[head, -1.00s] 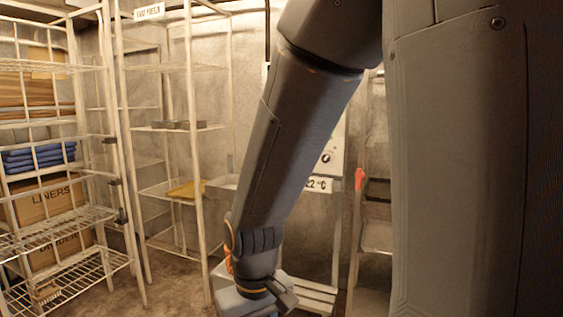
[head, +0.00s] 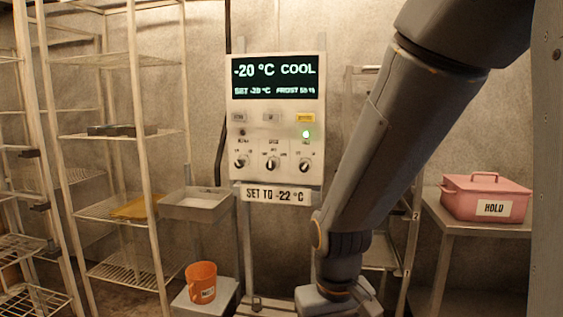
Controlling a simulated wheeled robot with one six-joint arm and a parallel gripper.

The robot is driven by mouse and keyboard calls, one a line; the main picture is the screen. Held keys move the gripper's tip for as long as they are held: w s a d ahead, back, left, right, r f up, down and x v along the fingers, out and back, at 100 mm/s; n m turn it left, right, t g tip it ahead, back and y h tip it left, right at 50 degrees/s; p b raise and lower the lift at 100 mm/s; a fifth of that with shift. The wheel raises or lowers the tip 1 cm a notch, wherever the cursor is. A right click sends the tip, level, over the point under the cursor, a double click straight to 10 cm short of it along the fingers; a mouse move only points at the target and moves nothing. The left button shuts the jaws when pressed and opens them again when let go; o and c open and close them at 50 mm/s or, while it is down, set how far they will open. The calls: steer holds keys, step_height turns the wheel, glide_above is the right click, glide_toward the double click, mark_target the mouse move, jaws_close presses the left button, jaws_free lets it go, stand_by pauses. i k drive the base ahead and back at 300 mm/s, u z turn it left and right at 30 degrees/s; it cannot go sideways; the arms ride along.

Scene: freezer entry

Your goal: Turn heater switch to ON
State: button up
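A white control panel (head: 234,115) hangs on the back wall in the head view. Its dark display (head: 276,77) reads -20 °C COOL, with a smaller line of set values below. Under it are a left knob (head: 241,162), a middle knob (head: 272,164) and a right knob (head: 305,165), with a lit green lamp above the right one. The small labels are too blurred to tell which is the heater switch. My arm comes down from the upper right, right of the panel and clear of the knobs in the picture. My gripper is below the frame's edge.
A SET TO -22 °C sign (head: 275,195) is below the panel. An orange cup (head: 201,282) stands on a low grey stand at lower left. A shallow grey tray (head: 195,203) is left of the sign. A pink HOLD box (head: 486,196) sits on a table at right. Wire racks fill the left.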

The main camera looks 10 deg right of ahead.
mark_target(239, 163)
steer(key=z, duration=0.2)
steer(key=i, duration=1.3)
steer(key=u, duration=0.55)
